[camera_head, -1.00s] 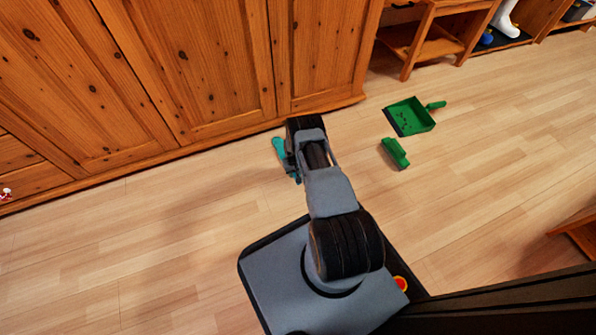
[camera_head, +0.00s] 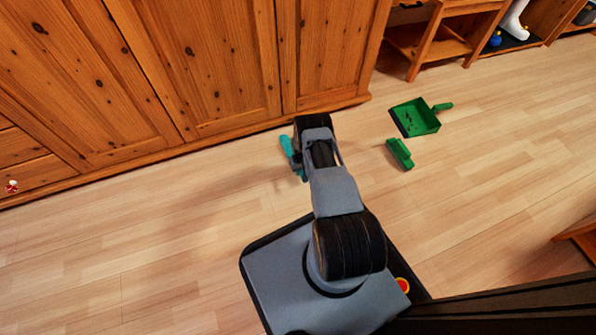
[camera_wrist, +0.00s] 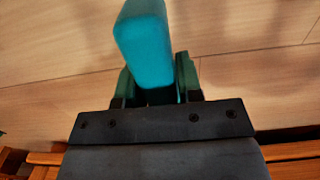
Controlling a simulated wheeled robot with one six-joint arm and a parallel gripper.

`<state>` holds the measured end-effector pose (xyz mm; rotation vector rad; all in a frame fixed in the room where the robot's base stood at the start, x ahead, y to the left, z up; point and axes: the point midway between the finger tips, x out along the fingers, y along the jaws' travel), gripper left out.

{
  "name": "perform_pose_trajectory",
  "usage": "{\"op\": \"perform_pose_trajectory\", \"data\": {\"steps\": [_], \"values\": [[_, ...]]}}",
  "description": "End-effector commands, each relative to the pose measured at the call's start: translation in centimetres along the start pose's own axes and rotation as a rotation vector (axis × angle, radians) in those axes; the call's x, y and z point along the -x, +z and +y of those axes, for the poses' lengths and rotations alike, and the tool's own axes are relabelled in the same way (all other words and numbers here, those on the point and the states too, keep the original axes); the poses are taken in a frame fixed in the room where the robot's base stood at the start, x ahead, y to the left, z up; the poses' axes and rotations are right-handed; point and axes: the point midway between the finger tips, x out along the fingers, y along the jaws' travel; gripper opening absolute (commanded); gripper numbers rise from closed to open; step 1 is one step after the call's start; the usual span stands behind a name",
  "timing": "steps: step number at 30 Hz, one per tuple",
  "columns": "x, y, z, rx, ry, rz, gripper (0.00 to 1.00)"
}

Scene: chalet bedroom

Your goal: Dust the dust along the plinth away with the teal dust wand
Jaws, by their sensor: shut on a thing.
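The teal dust wand (camera_head: 287,147) shows beside the end of my arm, low over the floor in front of the wooden wardrobe. In the wrist view the wand (camera_wrist: 142,42) stands out from between the fingers of my gripper (camera_wrist: 160,85), which is shut on it. In the head view my gripper (camera_head: 301,172) is mostly hidden behind my arm. The plinth (camera_head: 150,159) runs along the foot of the wardrobe, a little beyond the wand. I cannot make out dust along it.
A green dustpan (camera_head: 416,118) holding dark bits and a green brush (camera_head: 400,154) lie on the floor to the right. A wooden shelf bench (camera_head: 430,45) stands at the back right. The floor (camera_head: 130,240) at left is clear.

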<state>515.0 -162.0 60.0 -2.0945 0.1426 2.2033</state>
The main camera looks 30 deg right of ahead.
Motion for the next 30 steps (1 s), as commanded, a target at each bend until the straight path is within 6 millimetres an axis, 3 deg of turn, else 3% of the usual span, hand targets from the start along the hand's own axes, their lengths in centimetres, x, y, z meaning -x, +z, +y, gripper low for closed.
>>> {"op": "perform_pose_trajectory", "data": {"steps": [30], "values": [[-0.2, 0.1, 7.0, -0.003, -0.001, -0.001, 0.05]]}}
